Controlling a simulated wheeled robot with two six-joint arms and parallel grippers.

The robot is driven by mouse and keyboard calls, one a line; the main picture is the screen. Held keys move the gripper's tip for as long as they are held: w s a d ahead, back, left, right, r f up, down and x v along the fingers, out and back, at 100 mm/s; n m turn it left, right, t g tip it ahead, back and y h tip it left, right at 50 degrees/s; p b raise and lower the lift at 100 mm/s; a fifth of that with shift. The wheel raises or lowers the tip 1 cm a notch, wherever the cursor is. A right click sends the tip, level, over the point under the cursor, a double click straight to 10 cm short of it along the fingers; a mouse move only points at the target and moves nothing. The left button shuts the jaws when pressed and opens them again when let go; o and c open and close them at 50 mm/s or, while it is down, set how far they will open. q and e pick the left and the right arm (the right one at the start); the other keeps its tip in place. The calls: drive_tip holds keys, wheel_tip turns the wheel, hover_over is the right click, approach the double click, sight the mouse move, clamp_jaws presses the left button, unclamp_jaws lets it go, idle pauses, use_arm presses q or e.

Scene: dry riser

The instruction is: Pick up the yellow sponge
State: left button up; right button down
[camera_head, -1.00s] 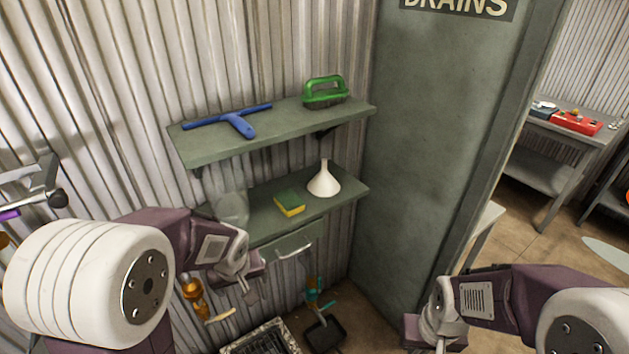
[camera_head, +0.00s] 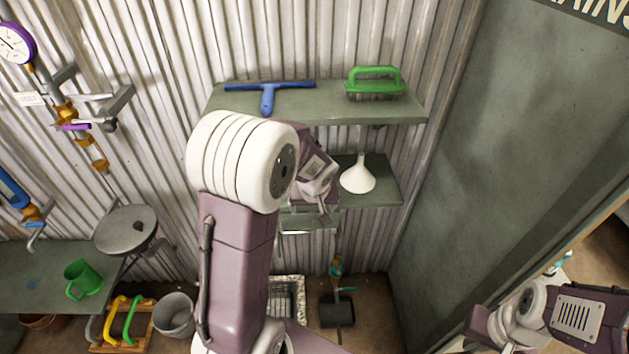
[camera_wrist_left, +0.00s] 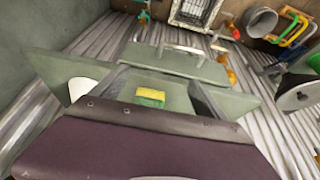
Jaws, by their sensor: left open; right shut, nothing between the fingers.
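The yellow sponge (camera_wrist_left: 150,98) with its green side lies on the lower shelf (camera_wrist_left: 215,98) in the left wrist view. In the head view my left arm hides it. My left gripper (camera_head: 322,208) is at the lower shelf, left of the white funnel (camera_head: 358,178). It is open, and in the left wrist view the sponge appears in the gap between its fingers (camera_wrist_left: 160,84). I cannot tell how far the fingertips are from the sponge. My right gripper (camera_head: 488,328) is shut and empty at the lower right, away from the shelves.
The upper shelf (camera_head: 330,110) holds a blue squeegee (camera_head: 268,92) and a green brush (camera_head: 374,82), above the lower shelf. The funnel also shows in the left wrist view (camera_wrist_left: 80,88). A green wall panel (camera_head: 470,150) stands to the right. A bucket (camera_head: 175,316) is at lower left.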

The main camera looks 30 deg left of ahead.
use_arm(q)
drive_tip(key=w+a+p, duration=0.1)
drive_tip(key=w, duration=0.1)
drive_tip(key=w+a+p, duration=0.1)
drive_tip(key=w+p, duration=0.1)
drive_tip(key=w, duration=0.1)
drive_tip(key=w+a+p, duration=0.1)
drive_tip(key=w+a, duration=0.1)
drive_tip(key=w, duration=0.1)
drive_tip(key=shift+p, duration=0.3)
drive_tip(key=shift+a+f, duration=0.1)
drive_tip(key=shift+a, duration=0.25)
drive_tip(key=w+p, duration=0.1)
drive_tip(key=w+a+p, duration=0.1)
drive_tip(key=shift+w+a, duration=0.1)
drive_tip(key=shift+w, duration=0.2)
drive_tip(key=x, duration=0.2)
drive_tip(key=shift+w+f, duration=0.15)
drive_tip(key=shift+f, duration=0.25)
drive_tip(key=shift+a+f, duration=0.15)
drive_tip(key=shift+f+b, duration=0.15)
drive_tip(key=shift+b, duration=0.25)
